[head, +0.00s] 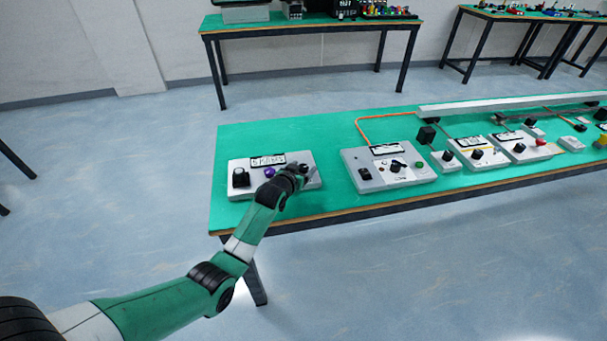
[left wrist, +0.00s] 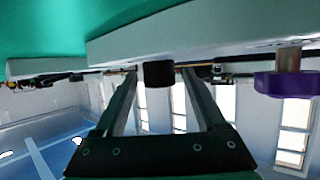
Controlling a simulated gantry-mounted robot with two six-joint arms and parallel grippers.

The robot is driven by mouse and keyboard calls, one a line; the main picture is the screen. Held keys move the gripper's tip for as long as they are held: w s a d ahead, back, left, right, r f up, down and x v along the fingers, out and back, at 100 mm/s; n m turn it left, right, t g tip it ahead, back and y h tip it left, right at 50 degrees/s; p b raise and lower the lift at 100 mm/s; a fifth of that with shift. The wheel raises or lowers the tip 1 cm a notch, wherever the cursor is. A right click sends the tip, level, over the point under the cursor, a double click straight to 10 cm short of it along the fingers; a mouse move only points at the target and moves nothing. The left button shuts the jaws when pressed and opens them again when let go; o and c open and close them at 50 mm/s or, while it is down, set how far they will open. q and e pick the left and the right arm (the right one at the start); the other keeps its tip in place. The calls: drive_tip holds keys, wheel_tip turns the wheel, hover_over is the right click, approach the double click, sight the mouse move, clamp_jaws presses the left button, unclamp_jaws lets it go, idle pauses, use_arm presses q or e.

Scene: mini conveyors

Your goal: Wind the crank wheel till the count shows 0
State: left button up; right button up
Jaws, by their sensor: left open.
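A pale control box (head: 237,192) sits at the left end of the green bench. It has a dark count display (head: 268,160) whose digits are too small to read, a black knob (head: 240,177) at its left and a purple knob (head: 270,172) in the middle. I cannot tell for sure which part is the crank wheel. My left gripper (head: 309,175) is at the box's right end. In the left wrist view its open fingers reach either side of a black knob (left wrist: 158,74), with gaps visible. The purple knob (left wrist: 287,84) is outside them, to the right.
A second control box (head: 362,184) stands to the right, with several smaller units beyond it and a long pale rail (head: 510,103) behind. The green bench top (head: 330,140) is clear between the two boxes. Other tables stand at the back.

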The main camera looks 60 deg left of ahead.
use_arm(q)
drive_tip(key=shift+w+a+f, duration=0.15)
drive_tip(key=shift+w+a, duration=0.15)
clamp_jaws()
idle(0.3)
